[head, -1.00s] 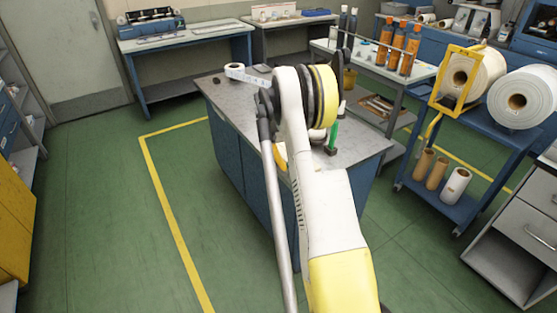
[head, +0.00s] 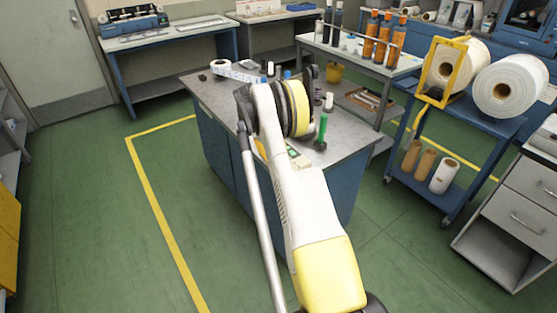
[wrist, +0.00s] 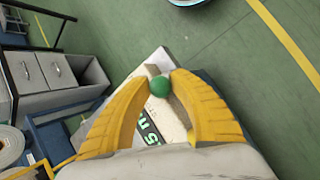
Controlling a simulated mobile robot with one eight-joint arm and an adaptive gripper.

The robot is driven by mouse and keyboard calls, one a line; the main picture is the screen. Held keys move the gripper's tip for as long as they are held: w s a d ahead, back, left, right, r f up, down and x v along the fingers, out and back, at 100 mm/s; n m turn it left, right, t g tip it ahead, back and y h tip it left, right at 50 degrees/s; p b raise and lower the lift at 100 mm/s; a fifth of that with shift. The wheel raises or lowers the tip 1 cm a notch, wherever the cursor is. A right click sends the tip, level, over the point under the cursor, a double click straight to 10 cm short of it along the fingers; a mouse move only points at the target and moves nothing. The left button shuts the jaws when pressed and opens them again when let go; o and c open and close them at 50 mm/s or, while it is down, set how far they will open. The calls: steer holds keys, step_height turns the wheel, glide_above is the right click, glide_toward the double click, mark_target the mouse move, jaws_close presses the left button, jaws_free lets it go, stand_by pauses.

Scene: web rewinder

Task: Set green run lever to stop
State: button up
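In the wrist view, a round green knob (wrist: 160,87) shows between the yellow fingertips of my gripper (wrist: 162,76). The fingers are apart by about the knob's width; I cannot tell whether they press on it or only stand around it. In the head view, an upright green piece (head: 322,130) on a dark base stands on the blue bench (head: 350,128), right of my arm. I cannot tell whether it belongs to the same lever. My gripper is hidden behind my arm there.
A white tape roll (head: 222,67) and small bottles stand at the bench's back. A blue cart (head: 465,123) with large white rolls (head: 510,86) and a yellow frame (head: 442,70) is at right. Green floor left of the bench is clear.

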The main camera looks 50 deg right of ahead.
steer(key=o, duration=0.3)
steer(key=v, duration=1.2)
